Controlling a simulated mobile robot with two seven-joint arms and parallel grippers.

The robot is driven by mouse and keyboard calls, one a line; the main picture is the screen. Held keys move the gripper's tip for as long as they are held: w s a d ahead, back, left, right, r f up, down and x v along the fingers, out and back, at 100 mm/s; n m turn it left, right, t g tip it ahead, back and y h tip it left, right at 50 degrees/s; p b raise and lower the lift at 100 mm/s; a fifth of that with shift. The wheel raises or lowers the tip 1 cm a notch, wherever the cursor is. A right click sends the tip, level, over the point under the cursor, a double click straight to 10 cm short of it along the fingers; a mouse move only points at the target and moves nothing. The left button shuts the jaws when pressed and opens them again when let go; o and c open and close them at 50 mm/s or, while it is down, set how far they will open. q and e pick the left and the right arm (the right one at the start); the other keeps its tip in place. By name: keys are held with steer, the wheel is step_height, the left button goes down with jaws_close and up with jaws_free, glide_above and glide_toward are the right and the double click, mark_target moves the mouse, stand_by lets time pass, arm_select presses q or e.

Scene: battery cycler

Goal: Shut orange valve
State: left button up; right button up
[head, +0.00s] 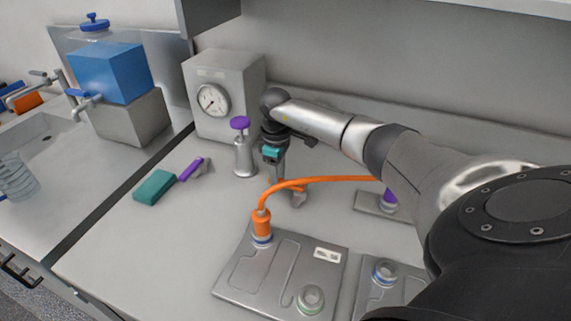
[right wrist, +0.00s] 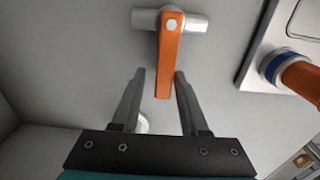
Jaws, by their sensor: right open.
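The orange valve shows in the right wrist view as an orange lever (right wrist: 173,55) on a short silver pipe body (right wrist: 145,19). The lever sits crosswise to the pipe. My right gripper (right wrist: 159,76) is open, with one finger on each side of the lever's free end in that view. I cannot tell whether the fingers touch it. In the head view, my right gripper (head: 277,180) points down at the bench beside the grey valve body (head: 299,199). The lever is hard to make out there, near the hose. My left gripper is out of view.
An orange hose (head: 330,180) arches close by from an orange connector (head: 262,222) on a grey plate (head: 240,275).

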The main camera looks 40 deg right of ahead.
step_height(320, 180, up, 7)
steer(key=p, duration=0.6)
steer(key=shift+w+d+r+p, duration=0.1)
steer(key=shift+d+r+p, duration=0.1)
steer(key=shift+p, duration=0.1)
steer(key=shift+f, duration=0.1)
steer(key=shift+a, duration=0.1)
